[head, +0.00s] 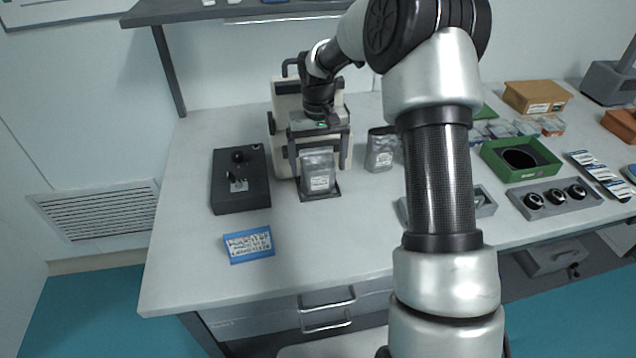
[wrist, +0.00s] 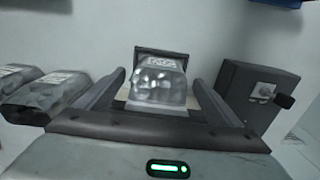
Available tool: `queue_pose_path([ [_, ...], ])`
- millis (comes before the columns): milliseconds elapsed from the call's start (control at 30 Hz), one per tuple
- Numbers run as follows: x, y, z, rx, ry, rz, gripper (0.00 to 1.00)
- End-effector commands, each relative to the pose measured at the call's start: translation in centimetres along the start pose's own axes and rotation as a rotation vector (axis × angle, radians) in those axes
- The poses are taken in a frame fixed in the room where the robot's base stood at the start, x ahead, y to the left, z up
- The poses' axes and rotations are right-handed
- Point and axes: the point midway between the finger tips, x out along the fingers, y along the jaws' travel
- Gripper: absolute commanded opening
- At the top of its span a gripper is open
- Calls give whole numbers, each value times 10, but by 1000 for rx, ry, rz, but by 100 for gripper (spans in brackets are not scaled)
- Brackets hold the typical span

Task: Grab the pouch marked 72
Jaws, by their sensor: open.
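A silver pouch (head: 318,172) with a pale label stands upright on a small dark stand (head: 333,190) in front of a cream-coloured machine. My gripper (head: 319,165) is above and around it, with one finger to each side. In the wrist view the same pouch (wrist: 158,82) shows between the two open fingers, with a visible gap on each side. Another silver pouch (head: 380,148) stands to the right on the table, partly beside my arm. Two pouches lie at the left in the wrist view, the nearer one (wrist: 45,98) partly cut off by my gripper. No label number is readable.
A black box (head: 240,178) with a knob stands left of the stand. A blue-edged label card (head: 249,244) lies on the front left of the table. The cream machine (head: 284,110) is close behind my gripper. A green bin (head: 521,160) is at the right. The front-centre tabletop is clear.

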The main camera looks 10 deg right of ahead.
Motion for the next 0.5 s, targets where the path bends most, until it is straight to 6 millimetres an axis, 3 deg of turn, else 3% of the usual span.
queue_pose_path([
  [167,9,0,0,1,-1,-1,88],
  [500,53,0,-3,-1,-2,-1,88],
])
